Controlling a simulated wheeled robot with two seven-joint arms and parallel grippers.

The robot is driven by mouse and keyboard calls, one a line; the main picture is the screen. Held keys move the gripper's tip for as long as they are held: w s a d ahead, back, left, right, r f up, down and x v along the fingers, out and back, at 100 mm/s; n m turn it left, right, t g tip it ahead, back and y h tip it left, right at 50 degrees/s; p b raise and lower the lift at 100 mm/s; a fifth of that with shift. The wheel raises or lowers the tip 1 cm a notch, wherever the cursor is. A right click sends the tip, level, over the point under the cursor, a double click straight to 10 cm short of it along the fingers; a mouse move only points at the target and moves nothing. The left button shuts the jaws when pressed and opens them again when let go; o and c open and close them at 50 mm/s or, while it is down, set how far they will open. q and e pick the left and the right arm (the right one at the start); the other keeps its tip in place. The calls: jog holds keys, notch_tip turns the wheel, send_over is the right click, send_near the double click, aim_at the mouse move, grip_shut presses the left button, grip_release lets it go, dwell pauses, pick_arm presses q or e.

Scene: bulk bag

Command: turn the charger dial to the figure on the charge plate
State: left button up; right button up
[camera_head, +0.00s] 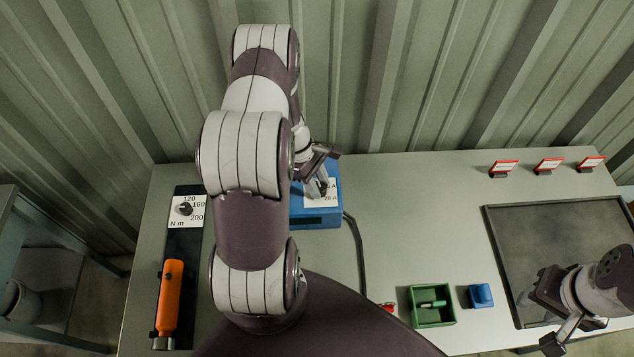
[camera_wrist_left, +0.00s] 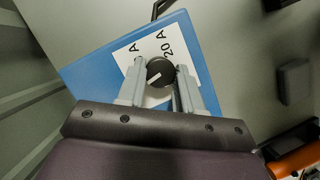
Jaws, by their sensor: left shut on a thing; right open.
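The blue charger (camera_head: 318,219) stands on the bench, partly hidden behind my left arm. It also shows in the left wrist view (camera_wrist_left: 97,62), with a white label marked "20 A" and another figure cut off before its "A". The black dial (camera_wrist_left: 160,72) with a white pointer line sits on that label. My left gripper (camera_head: 322,188) is shut on the dial; in the left wrist view its two fingers (camera_wrist_left: 158,84) lie on either side of it. My right gripper (camera_head: 540,318) is open and empty over the lower right of the bench. I cannot make out the charge plate.
An orange-handled tool (camera_head: 168,298) and a dial marked in N m (camera_head: 186,209) lie on a dark board at left. A green tray (camera_head: 432,318), a blue block (camera_head: 480,295), a dark mat (camera_head: 560,225) and red-white signs (camera_head: 547,165) are at right. A black cable runs beside the charger.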

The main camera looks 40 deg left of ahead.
pick_arm(q)
jog(key=m+g, duration=0.1)
jog(key=m, duration=0.1)
jog(key=m+b, duration=0.1)
jog(key=m, duration=0.1)
jog(key=shift+w+m+g, duration=0.2)
jog(key=shift+m+g, duration=0.1)
jog(key=shift+g, duration=0.1)
jog(key=shift+d+m+g+y+b, duration=0.1)
jog(key=shift+m+g+y+b, duration=0.4)
jog(key=shift+m, duration=1.4)
jog(key=o, duration=1)
jog(key=shift+d+r, duration=0.1)
